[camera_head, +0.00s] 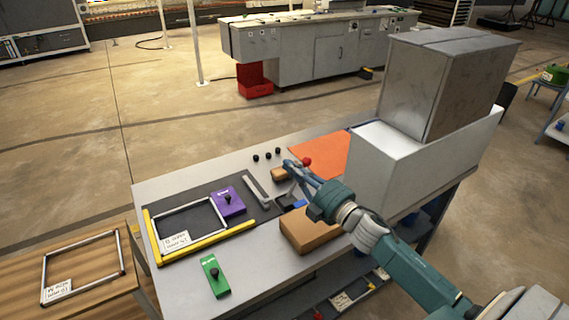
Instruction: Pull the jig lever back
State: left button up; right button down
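The jig sits on the grey workbench (160,190), with a silver bar (257,192) and a blue part (291,203) beside my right gripper (291,168). A red ball knob (307,161), which looks like the lever's end, shows just behind the gripper's fingers. My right arm comes in from the lower right, and its fingers point to the upper left. The fingers overlap the lever area, so the lever's shaft is mostly hidden. I cannot tell whether the fingers touch it or how far apart they are. My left gripper is out of view.
A yellow corner frame (205,243) holds a silver frame, with a purple block (229,203) beside it. A green block (215,276) and a brown box (308,232) lie nearer. An orange mat (325,152) and a large grey machine (440,85) stand behind and right.

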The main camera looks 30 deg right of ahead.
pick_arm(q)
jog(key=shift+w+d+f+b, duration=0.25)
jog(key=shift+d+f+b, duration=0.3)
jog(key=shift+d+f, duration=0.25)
pick_arm(e)
jog(key=d+v, duration=0.1)
jog(key=v, duration=0.5)
jog(key=shift+f, duration=0.3)
jog(key=shift+w+a, duration=0.1)
jog(key=shift+a, duration=0.05)
